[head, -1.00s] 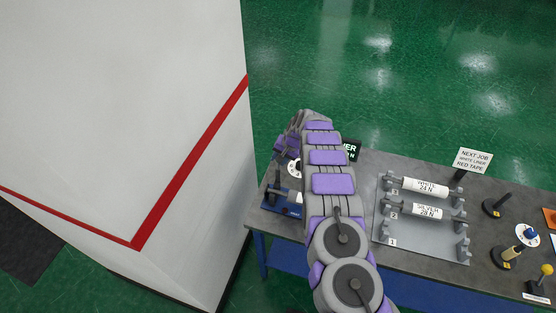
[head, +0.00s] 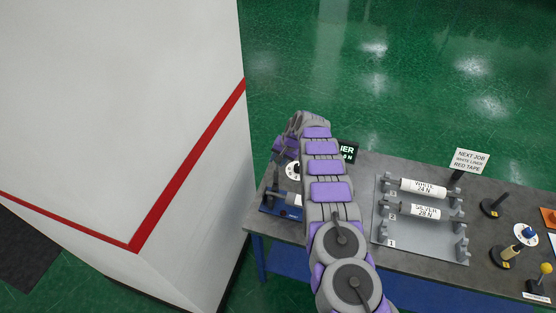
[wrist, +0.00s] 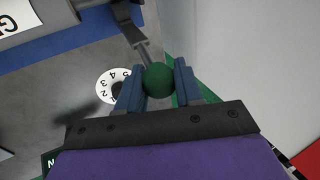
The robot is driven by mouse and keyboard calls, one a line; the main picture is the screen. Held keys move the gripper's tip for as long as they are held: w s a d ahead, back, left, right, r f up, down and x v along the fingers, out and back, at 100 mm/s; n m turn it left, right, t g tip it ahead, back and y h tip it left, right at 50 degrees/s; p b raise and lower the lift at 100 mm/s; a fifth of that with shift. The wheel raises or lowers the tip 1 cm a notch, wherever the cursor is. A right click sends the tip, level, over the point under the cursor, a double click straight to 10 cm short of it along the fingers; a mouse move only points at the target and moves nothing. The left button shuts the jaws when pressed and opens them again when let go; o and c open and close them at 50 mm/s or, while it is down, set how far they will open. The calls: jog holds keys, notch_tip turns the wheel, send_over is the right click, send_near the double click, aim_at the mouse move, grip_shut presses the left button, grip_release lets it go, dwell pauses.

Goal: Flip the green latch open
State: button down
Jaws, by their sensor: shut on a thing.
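The green latch (wrist: 158,79) shows in the wrist view as a round green knob on a grey metal lever. My gripper (wrist: 160,84) is shut on the knob, one blue finger on each side. The lever runs up and left from the knob toward a dark grey bracket. In the head view my arm hides the gripper and the latch. A blue-based device (head: 283,205) shows beside my arm at the table's left end.
A white numbered dial (wrist: 117,86) lies left of the gripper. A white wall with a red stripe (head: 190,165) stands left of the table (head: 378,163). A sign (head: 470,160) stands behind.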

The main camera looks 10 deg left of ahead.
jog(key=shift+w+d+r, duration=0.15)
jog(key=shift+w+r, duration=0.1)
jog(key=shift+w, duration=0.1)
jog(key=c, duration=1.1)
grip_release()
jog(key=shift+c, duration=0.2)
jog(key=shift+o, duration=1.4)
jog(key=shift+w+f, duration=0.4)
jog(key=shift+f, duration=0.05)
jog(key=shift+o, duration=0.4)
jog(key=shift+a, duration=0.2)
jog(key=shift+s+r, duration=0.3)
jog(key=shift+s, duration=0.05)
jog(key=shift+d+r, duration=0.35)
jog(key=w+b+v, duration=0.1)
jog(key=b+v, duration=0.1)
jog(key=v, duration=1.4)
jog(key=shift+s+a+r, duration=0.15)
jog(key=shift+s+a, duration=0.15)
jog(key=shift+s, duration=0.1)
